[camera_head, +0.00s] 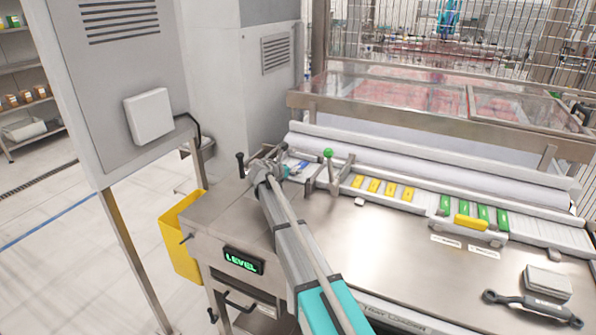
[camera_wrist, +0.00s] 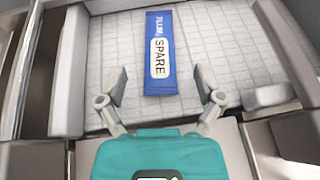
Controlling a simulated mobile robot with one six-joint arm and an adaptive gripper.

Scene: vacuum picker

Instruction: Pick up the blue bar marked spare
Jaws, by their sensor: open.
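The blue bar (camera_wrist: 161,83) lies flat on a pale ribbed surface in the wrist view, with a white label reading SPARE. It points lengthwise away from my gripper. My gripper (camera_wrist: 160,90) is open, with one finger to each side of the bar's near end and gaps between. The fingers do not touch the bar in the picture; their height above it is hard to tell. In the head view, a small piece of the blue bar (camera_head: 302,165) shows beside my gripper (camera_head: 277,172) at the left end of the machine. My arm hides part of that area.
A lever with a green knob (camera_head: 328,154) stands just right of the gripper. Several yellow bars (camera_head: 375,186) and green bars (camera_head: 483,213) lie farther right along the strip. A metal wrench-like tool (camera_head: 533,308) and grey pads (camera_head: 548,283) lie on the steel table (camera_head: 400,250).

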